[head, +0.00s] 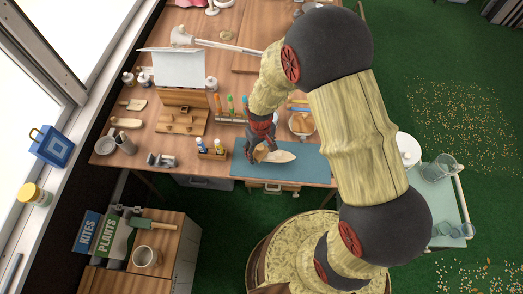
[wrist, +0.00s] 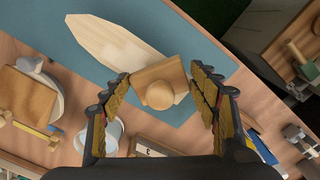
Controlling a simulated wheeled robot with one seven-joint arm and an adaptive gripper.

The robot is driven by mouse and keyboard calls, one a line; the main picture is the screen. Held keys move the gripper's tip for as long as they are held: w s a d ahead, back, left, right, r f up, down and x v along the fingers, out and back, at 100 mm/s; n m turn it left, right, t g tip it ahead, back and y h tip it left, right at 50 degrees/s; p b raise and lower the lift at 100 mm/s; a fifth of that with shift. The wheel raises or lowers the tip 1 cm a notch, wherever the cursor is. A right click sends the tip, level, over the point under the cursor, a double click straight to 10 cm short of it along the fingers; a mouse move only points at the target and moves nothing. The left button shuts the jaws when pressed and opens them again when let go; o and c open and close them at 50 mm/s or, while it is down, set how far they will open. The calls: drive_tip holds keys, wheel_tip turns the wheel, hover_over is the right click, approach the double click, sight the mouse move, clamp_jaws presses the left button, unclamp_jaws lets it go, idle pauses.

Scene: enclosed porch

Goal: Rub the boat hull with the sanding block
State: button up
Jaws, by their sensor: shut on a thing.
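The boat hull (head: 283,156) is a pale wooden pointed shape lying on a blue-green mat (head: 312,166) at the table's front edge. In the wrist view the hull (wrist: 105,42) runs to the upper left, and its lower right end is partly hidden. The sanding block (wrist: 150,75), tan wood with a round knob, is between the fingers of my gripper (wrist: 162,98), which is shut on it. The block overlaps that end of the hull; I cannot tell whether they touch. In the head view my gripper (head: 262,146) is over the hull's left end.
A holder of small bottles (head: 212,150) stands left of the mat. Behind are upright coloured tools (head: 230,105) and a wooden rack (head: 182,115). The mat's right part is clear.

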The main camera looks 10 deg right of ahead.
drive_tip(key=shift+r+p, duration=1.75)
drive_tip(key=shift+r, duration=0.7)
